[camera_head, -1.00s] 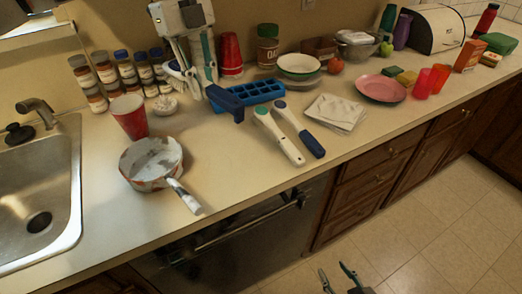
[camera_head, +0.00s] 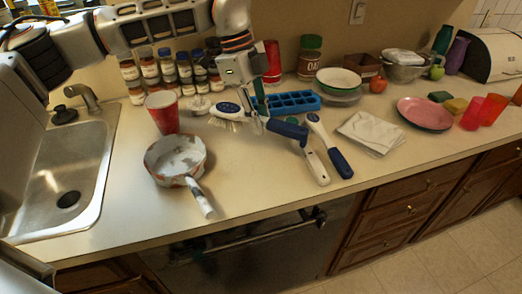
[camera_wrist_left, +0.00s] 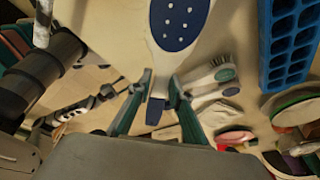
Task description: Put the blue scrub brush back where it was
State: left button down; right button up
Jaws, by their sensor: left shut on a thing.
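My left gripper (camera_head: 255,105) is shut on a blue scrub brush (camera_head: 228,109). The brush has a dark blue, spotted oval head with pale bristles and a blue handle pointing right. It is held over the counter, left of the two other brushes. In the left wrist view the brush head (camera_wrist_left: 180,24) is at the top and its handle passes between the fingertips (camera_wrist_left: 157,95). I cannot tell whether the brush touches the counter. A jointed shape at the left of the wrist view may be my right arm; its gripper's opening is unclear.
A white-handled brush (camera_head: 314,162) and a dark-blue-handled brush (camera_head: 340,160) lie just right. A blue ice tray (camera_head: 293,101) is behind. A red cup (camera_head: 162,113) and saucepan (camera_head: 175,157) stand left. A folded cloth (camera_head: 372,132) lies right. The front-middle counter is clear.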

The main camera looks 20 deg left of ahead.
aim_at(264, 162)
pick_arm(q)
notch_tip(264, 162, down, 10)
dwell(0.5)
jog(key=c, duration=1.8)
grip_release()
jog(key=shift+f, duration=0.15)
jog(key=shift+c, duration=0.2)
jog(key=v, duration=1.2)
jog(key=shift+d+r, duration=0.1)
jog(key=shift+r, duration=0.1)
